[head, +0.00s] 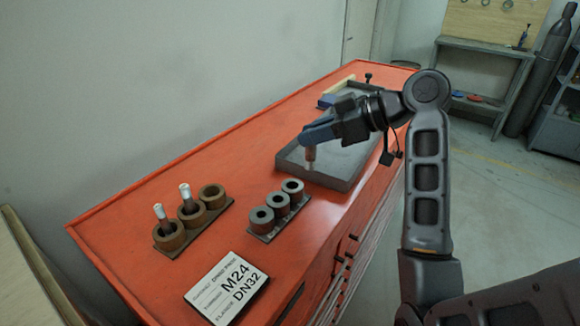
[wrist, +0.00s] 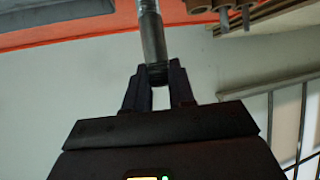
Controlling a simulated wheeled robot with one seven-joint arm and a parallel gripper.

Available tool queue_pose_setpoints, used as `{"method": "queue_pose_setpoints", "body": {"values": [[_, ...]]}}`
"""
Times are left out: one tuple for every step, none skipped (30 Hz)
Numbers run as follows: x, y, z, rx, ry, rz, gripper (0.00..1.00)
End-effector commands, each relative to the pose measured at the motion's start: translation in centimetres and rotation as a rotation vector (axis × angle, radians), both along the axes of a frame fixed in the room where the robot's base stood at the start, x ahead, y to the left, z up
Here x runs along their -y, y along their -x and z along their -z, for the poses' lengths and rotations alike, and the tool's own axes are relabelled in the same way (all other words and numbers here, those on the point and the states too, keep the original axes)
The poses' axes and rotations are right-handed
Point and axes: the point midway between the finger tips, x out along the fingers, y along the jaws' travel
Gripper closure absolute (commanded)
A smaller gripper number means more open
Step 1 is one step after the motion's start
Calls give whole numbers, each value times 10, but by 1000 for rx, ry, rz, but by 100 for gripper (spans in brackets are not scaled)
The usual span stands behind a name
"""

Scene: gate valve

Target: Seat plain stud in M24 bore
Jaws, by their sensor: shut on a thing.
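A grey metal stud (wrist: 152,40) is clamped at one end between the two fingers of my gripper (wrist: 158,88). In the head view my gripper (head: 309,146) points down over the left part of the grey tray (head: 340,181), and the stud's lower part (head: 311,158) shows beneath it, brownish there. A block of three brown collars (head: 172,241) stands at the left; studs stand tilted in its near and middle collars, and the far collar (head: 213,192) is empty. A block of three grey collars (head: 264,219) with open holes stands beside it. A sign (head: 228,287) reads M24, DN32.
All stand on an orange bench (head: 150,195) against a wall. A blue item (head: 327,101) lies behind the tray. The bench between tray and brown block is clear. A shelf and gas cylinder (head: 540,75) stand far right.

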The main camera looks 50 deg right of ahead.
Motion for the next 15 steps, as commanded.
{"method": "queue_pose_setpoints", "body": {"values": [[-10, -6, 7, -2, -2, -6, 100], [-14, -10, 10, -3, -2, -4, 100], [-20, -14, 14, 0, -1, -5, 100], [-24, -17, 17, -1, -1, -5, 100], [-26, -19, 19, 0, -1, -3, 100], [-30, -22, 22, -1, -1, -3, 100], [-32, -23, 23, 0, -1, -2, 100], [-33, -25, 24, 1, 0, -2, 100], [-35, -26, 26, 1, 0, -1, 100], [-36, -27, 26, 1, 0, -1, 100], [-36, -27, 27, 1, 0, -1, 100], [-37, -28, 30, 0, 1, 0, 100], [-37, -28, 32, 0, 1, 0, 100], [-37, -27, 36, 0, 0, 0, 100], [-36, -27, 41, 0, -1, 0, 100]]}}
